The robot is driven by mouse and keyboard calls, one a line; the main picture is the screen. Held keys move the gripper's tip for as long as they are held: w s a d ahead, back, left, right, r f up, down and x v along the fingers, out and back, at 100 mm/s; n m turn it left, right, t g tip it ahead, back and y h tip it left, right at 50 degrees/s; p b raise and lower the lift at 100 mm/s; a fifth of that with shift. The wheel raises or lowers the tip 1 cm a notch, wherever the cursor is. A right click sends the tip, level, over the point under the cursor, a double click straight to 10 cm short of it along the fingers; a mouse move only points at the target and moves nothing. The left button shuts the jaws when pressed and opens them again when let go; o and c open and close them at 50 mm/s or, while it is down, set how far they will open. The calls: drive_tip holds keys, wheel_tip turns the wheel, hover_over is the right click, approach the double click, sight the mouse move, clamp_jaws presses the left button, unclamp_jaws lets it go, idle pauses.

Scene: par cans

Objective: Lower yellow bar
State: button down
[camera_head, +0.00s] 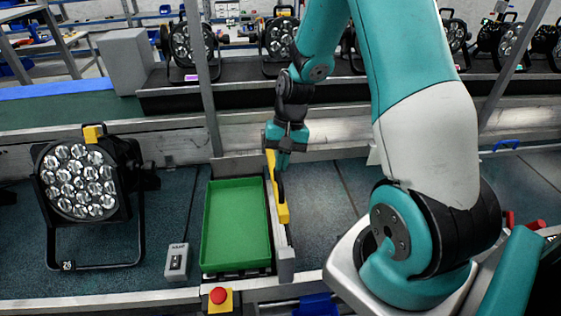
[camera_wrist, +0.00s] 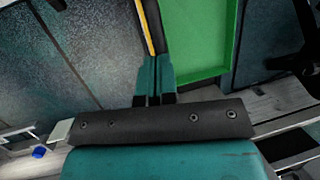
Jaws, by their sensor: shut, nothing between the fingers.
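The yellow bar (camera_head: 283,213) is a narrow strip with black on it, along the right side of the green tray (camera_head: 237,225). In the wrist view the bar (camera_wrist: 147,25) runs up from just beyond the fingertips, beside the tray (camera_wrist: 198,38). My gripper (camera_head: 284,165) points down at the bar's far part. In the wrist view my gripper (camera_wrist: 155,72) has its teal fingers together, with nothing between them. The fingertips overlap the bar's near end in that view; I cannot tell whether they touch it.
A par can (camera_head: 75,180) stands on the conveyor at left. A small grey switch box (camera_head: 177,262) and a red stop button (camera_head: 219,296) are near the tray. More par cans (camera_head: 190,45) line the back shelf. The conveyor right of the bar is clear.

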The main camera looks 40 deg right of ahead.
drive_tip(key=shift+a+f, duration=0.15)
drive_tip(key=shift+f, duration=0.4)
